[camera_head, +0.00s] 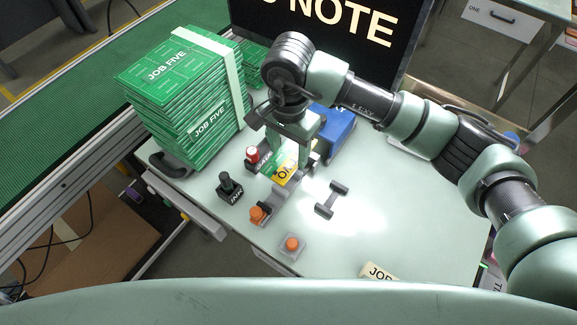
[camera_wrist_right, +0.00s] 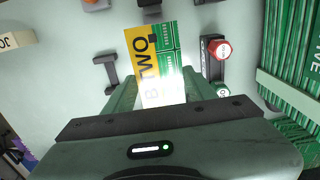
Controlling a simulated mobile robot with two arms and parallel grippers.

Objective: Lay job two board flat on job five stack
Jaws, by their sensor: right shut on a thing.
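The job two board (camera_head: 285,172) is green with a yellow label band. My right gripper (camera_head: 291,150) is shut on it above the pale table. In the right wrist view the board (camera_wrist_right: 168,48) sticks out from between the fingers, its label reading "B TWO" and its near part washed out by glare. The job five stack (camera_head: 165,75) is a tall pile of green boards at the left of the table, with a pale strap around it. The stack's side shows at the right edge of the wrist view (camera_wrist_right: 305,50). My left gripper is not in view.
A red-topped stamp (camera_head: 252,155) and a black ink stamp (camera_head: 229,187) stand between board and stack. A blue box (camera_head: 336,128), a grey rest (camera_head: 332,200) and orange-topped pieces (camera_head: 292,244) are nearby. A dark sign (camera_head: 340,25) stands behind. The table's right side is clear.

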